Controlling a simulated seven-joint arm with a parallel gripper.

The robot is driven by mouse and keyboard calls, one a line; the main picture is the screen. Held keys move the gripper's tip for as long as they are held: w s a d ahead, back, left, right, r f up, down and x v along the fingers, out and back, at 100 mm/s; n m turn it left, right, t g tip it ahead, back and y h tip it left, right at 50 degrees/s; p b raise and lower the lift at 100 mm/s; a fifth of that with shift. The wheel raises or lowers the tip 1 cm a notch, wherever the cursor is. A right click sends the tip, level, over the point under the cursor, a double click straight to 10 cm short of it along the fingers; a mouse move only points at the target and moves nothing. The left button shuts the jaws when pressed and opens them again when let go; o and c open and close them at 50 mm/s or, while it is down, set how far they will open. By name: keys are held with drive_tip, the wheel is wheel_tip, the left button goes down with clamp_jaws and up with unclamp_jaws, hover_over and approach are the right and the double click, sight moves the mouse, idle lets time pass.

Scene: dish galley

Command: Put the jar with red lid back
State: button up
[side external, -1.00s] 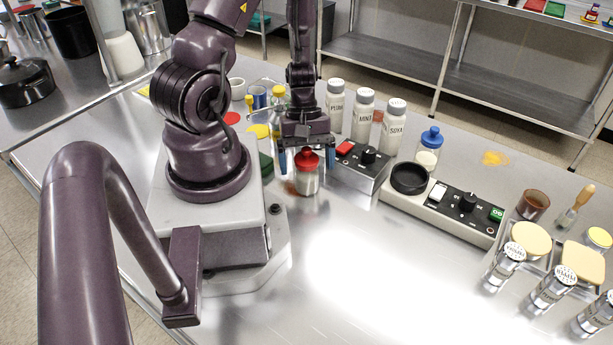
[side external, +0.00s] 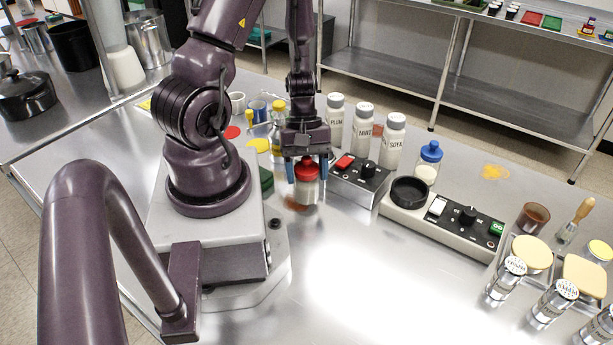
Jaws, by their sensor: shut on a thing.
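The jar with red lid (side external: 306,187) is upright, a clear-sided jar with pale contents, in the middle of the side external view. My gripper (side external: 307,172) points straight down over it. Its two blue fingers are shut on the jar from left and right, at the height of the lid. The lid's top shows between the fingers. The jar is low at the steel table (side external: 350,270); I cannot tell whether its base touches the surface.
A control box with a red switch (side external: 343,161) stands close right of the jar. White sauce bottles (side external: 362,130) stand behind it. A yellow-capped bottle (side external: 278,117) is behind left. A reddish-brown smear (side external: 294,203) lies beside the jar. The table in front is clear.

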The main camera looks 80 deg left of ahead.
wheel_tip(320, 180, up, 9)
drive_tip(key=shift+f, duration=0.15)
drive_tip(key=shift+w+d, duration=0.1)
drive_tip(key=shift+d, duration=0.15)
drive_tip(key=w+d+r+n+t, duration=0.1)
drive_tip(key=w+d+n, duration=0.15)
drive_tip(key=w, duration=0.55)
drive_tip(key=w+d+r+n+t+y, duration=0.1)
drive_tip(key=w+d+n, duration=0.15)
drive_tip(key=w, duration=0.55)
drive_tip(key=w+d+r+n+t, duration=0.15)
drive_tip(key=w+n, duration=0.25)
drive_tip(key=w, duration=0.4)
drive_tip(key=shift+w+a+f, duration=0.15)
drive_tip(key=shift+w+f, duration=3.15)
drive_tip(key=shift+w, duration=0.3)
drive_tip(key=shift+w+a+f, duration=0.15)
drive_tip(key=shift+w+f, duration=3.15)
drive_tip(key=shift+w, duration=0.25)
